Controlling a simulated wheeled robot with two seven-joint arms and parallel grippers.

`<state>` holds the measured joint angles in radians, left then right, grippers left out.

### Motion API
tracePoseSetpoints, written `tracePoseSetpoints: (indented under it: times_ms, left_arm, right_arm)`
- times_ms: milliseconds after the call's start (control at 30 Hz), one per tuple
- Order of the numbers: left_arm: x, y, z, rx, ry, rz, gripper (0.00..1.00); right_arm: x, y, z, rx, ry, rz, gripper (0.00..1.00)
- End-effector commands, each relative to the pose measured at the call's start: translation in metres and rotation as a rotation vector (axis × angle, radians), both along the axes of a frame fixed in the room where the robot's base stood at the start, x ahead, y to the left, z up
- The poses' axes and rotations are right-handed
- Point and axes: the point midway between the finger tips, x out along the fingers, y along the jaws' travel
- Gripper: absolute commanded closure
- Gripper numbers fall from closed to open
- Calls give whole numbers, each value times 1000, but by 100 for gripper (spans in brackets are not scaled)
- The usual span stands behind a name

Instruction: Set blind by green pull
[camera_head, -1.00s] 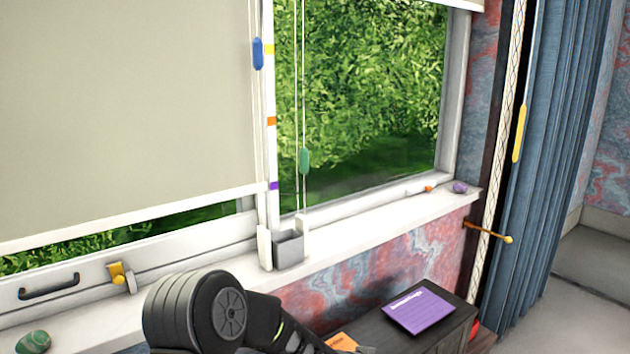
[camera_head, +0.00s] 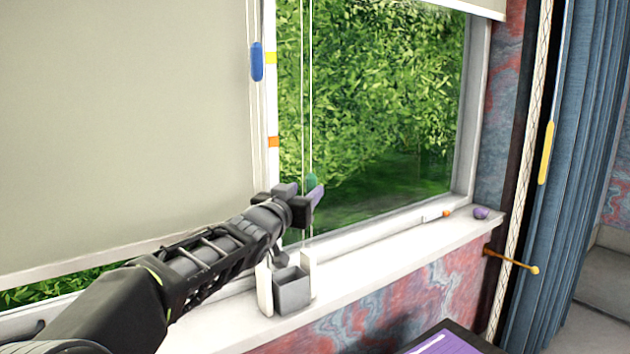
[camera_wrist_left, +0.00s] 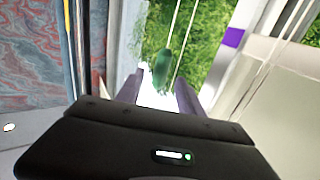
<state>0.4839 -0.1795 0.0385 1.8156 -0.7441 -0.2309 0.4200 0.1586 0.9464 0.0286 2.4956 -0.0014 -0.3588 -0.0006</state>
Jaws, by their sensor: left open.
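The green pull (camera_head: 312,181) hangs on a cord in front of the right window, mostly hidden behind my left gripper in the head view. In the left wrist view the green pull (camera_wrist_left: 161,68) shows beyond the fingertips, roughly between them. My left gripper (camera_head: 302,195) is open, its fingers on either side of the pull's line; I cannot tell whether they touch it. It shows in the left wrist view (camera_wrist_left: 157,95) too. The right blind (camera_head: 465,8) is rolled up near the top of its window. My right gripper is not in view.
A blue pull (camera_head: 257,62) hangs by the lowered left blind (camera_head: 120,120). A grey box (camera_head: 292,291) is on the sill below. A yellow pull (camera_head: 546,153) hangs by the blue curtain (camera_head: 585,150).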

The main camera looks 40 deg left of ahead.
Motion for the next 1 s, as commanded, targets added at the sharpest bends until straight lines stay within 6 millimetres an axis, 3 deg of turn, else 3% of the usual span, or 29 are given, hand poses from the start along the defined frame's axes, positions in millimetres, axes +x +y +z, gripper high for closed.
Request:
tracePoseSetpoints:
  times_ms: [467,1000]
  left_arm:
    - [6,3,1,1,0,1,56]
    - [72,23,1,1,0,1,56]
  right_arm:
    - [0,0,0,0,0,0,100]
    - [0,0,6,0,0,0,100]
